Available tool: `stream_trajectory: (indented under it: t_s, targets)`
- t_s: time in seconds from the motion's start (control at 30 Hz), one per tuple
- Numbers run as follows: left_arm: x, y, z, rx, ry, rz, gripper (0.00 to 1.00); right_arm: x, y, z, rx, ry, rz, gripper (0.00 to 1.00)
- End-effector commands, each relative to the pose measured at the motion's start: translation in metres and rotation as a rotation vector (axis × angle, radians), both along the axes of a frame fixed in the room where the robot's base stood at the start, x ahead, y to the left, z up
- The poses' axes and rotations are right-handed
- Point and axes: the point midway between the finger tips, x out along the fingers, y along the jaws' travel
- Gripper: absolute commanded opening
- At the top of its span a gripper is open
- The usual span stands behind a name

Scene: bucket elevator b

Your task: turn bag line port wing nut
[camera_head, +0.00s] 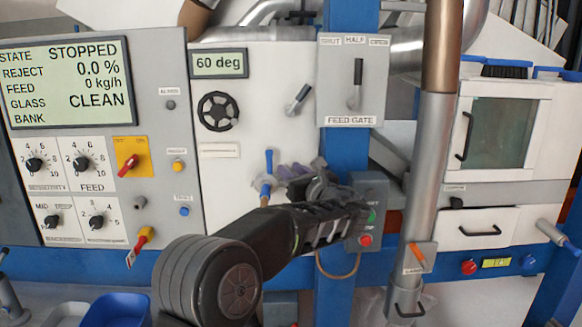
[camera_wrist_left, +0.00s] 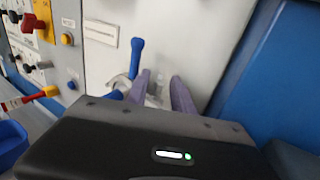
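My left gripper (camera_head: 293,171) reaches to the pale panel below the 60 deg display; its two purple fingers also show in the left wrist view (camera_wrist_left: 160,76). The fingers are apart, with nothing clearly held between them. A small greyish fitting (camera_wrist_left: 154,90) shows in the gap between the fingers, partly hidden; I cannot tell for sure that it is the wing nut, or whether the fingers touch it. A valve with a blue handle (camera_head: 269,163) stands just left of the fingers, and it is also in the wrist view (camera_wrist_left: 136,57). My right gripper is not in view.
A grey feed gate plate (camera_head: 340,100) with a lever is above the gripper. A button box (camera_head: 368,226) and a vertical metal pipe (camera_head: 428,160) stand to the right. A control panel (camera_head: 150,100) with knobs is at left. A blue bin (camera_head: 118,311) is at lower left.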

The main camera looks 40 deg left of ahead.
Motion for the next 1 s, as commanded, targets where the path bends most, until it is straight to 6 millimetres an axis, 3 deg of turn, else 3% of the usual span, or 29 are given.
stream_trajectory:
  t_s: [0.33, 0.7, 1.0]
  targets:
    - [0.0025, 0.0051, -0.0006, 0.0, 0.0, 0.0, 0.29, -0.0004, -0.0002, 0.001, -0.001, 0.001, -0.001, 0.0]
    - [0.0024, 0.0048, -0.0006, -0.001, 0.0, 0.0, 0.0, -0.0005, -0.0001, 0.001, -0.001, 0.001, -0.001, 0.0]
    - [0.0024, 0.0048, -0.0005, -0.001, 0.0, 0.0, 0.0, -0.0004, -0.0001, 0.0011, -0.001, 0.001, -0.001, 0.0]
